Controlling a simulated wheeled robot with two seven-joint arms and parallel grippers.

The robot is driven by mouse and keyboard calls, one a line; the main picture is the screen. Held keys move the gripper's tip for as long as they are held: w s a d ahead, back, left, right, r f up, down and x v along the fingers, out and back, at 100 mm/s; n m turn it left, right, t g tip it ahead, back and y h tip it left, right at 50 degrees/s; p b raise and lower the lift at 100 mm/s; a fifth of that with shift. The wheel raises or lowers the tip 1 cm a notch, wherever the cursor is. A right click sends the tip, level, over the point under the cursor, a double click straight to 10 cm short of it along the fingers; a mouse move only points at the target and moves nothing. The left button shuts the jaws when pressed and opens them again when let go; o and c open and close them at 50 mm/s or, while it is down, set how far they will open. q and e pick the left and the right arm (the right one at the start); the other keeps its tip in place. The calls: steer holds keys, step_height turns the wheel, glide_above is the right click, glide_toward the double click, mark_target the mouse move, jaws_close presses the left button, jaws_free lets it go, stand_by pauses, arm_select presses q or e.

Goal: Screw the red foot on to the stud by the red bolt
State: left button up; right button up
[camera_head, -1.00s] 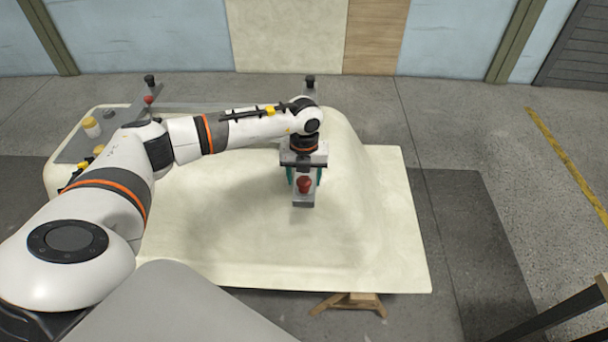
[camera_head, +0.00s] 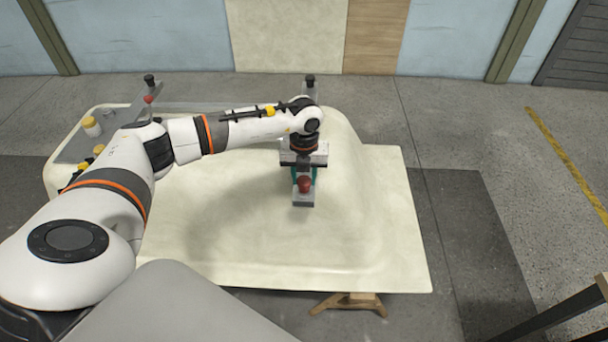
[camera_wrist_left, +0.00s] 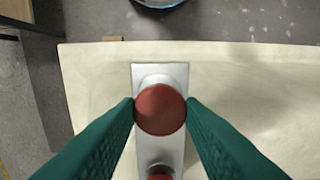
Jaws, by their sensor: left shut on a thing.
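The red foot (camera_head: 304,185) sits over a narrow grey metal bracket on top of the upturned tub shell. In the left wrist view the red foot (camera_wrist_left: 160,109) shows as a round red disc between teal fingers. My left gripper (camera_head: 303,180) points down and is shut on the red foot from both sides. A pale metal collar shows just beside the foot; the stud and its thread are hidden beneath it. A smaller red bolt head (camera_wrist_left: 160,176) shows on the bracket (camera_wrist_left: 147,73) at the bottom edge of the wrist view. My right gripper is not in view.
The cream tub shell (camera_head: 385,240) rests on a wooden trestle (camera_head: 348,304). At its back left are a grey tray with a jar (camera_head: 91,126), yellow pieces, a red knob (camera_head: 148,99) and a black knob (camera_head: 150,80). Another black knob (camera_head: 310,81) stands behind my wrist.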

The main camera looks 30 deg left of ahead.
arm_select(q)
steer(key=shift+f+m+b, duration=0.1)
steer(key=shift+m+b, duration=0.35)
steer(key=shift+m, duration=0.35)
steer(key=m+b, duration=0.1)
steer(key=m, duration=0.3)
steer(key=shift+m+b, duration=0.3)
steer(key=shift+b, duration=0.05)
steer(key=m+b, duration=0.1)
steer(key=m, duration=0.3)
steer(key=shift+b, duration=0.3)
steer(key=m, duration=0.3)
steer(key=shift+b, duration=0.35)
steer(key=o, duration=1.1)
steer(key=shift+c, duration=1)
